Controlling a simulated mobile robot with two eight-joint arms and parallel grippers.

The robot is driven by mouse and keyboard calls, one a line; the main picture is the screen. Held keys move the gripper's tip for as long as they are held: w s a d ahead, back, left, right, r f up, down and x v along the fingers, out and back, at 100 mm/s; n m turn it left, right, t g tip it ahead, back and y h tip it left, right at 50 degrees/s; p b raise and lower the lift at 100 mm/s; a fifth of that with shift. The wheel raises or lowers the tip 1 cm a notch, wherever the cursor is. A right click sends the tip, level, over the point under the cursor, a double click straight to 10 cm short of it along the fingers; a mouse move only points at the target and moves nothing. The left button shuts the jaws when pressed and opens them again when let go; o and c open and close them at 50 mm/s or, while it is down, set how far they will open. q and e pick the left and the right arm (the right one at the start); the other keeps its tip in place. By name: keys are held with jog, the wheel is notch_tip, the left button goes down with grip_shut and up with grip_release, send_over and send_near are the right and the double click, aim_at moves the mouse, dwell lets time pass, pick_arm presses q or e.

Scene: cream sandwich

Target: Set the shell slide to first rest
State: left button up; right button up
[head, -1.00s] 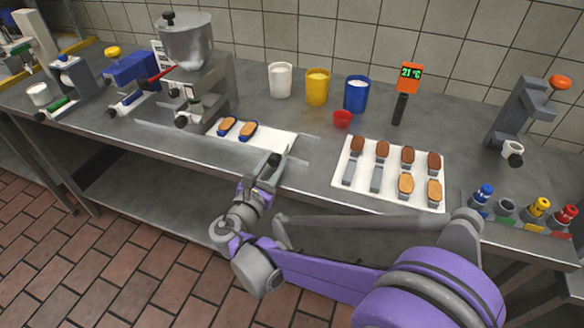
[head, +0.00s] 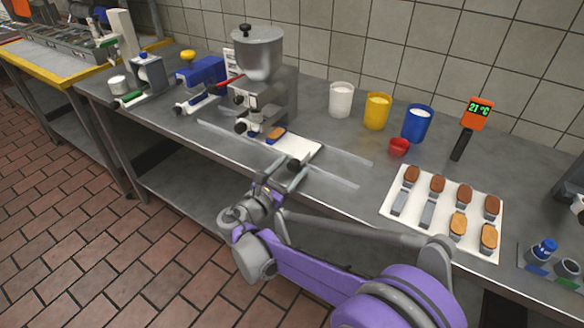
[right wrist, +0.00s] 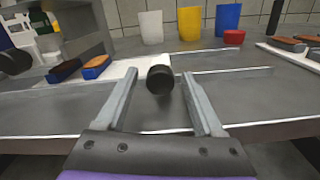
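The shell slide (head: 300,147) is a white plate on two rails, reaching in under the steel hopper machine (head: 262,85). Two blue holders with brown shells sit at its left part; the right-hand shell (head: 276,133) is clear in the head view, the other partly covered by the machine. The right wrist view shows the holders (right wrist: 96,67) beside the machine. My right gripper (head: 286,177) is at the slide's right front end. Its fingers (right wrist: 160,75) are apart, with a dark round knob (right wrist: 160,80) between them and visible gaps at both sides. My left gripper is out of view.
White, yellow (head: 377,111) and blue (head: 417,124) cups and a small red bowl (head: 398,147) stand behind the rails. A white tray (head: 446,212) of shells lies to the right. The rails (head: 345,158) are bare right of the slide.

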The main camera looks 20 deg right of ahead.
jog(key=v, duration=1)
jog(key=shift+s+a+p, duration=0.2)
jog(key=shift+a+p, duration=0.1)
jog(key=shift+p, duration=0.15)
